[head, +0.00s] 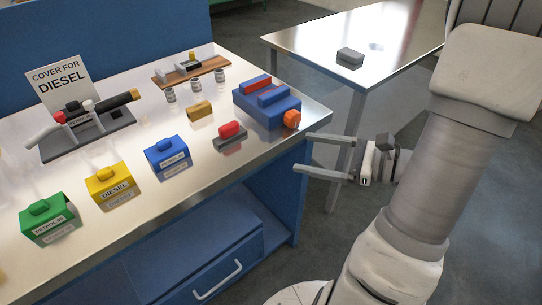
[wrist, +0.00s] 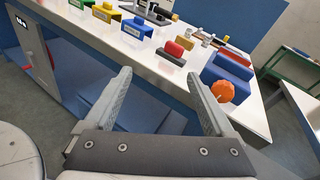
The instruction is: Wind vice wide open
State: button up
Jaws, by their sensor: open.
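The vice (head: 268,104) is a blue block with red-topped jaws near the right front corner of the bench; I cannot tell how wide its jaws stand. Its orange knob handle (head: 292,119) faces the bench's front edge. In the wrist view the vice (wrist: 228,72) and its orange knob (wrist: 223,91) show at the right, beyond my right finger. My gripper (head: 325,154) is open and empty, beside the bench's front edge, with its fingers pointing toward the bench. In the wrist view my gripper (wrist: 162,95) has its two fingers wide apart, clear of the knob.
A second table (head: 390,40) is at the back right. Floor between them is open.

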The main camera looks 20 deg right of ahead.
jog(key=s+a+r+n+g+h+p, duration=0.2)
jog(key=s+a+r+n+g+p, duration=0.1)
jog(key=n, duration=0.5)
jog(key=s+a+r+n+g+h+p, duration=0.3)
jog(key=a+r+n+g, duration=0.2)
jog(key=a+n+g, duration=0.3)
jog(key=shift+s+a, duration=0.4)
jog(key=shift+a, duration=0.1)
jog(key=shift+r, duration=0.1)
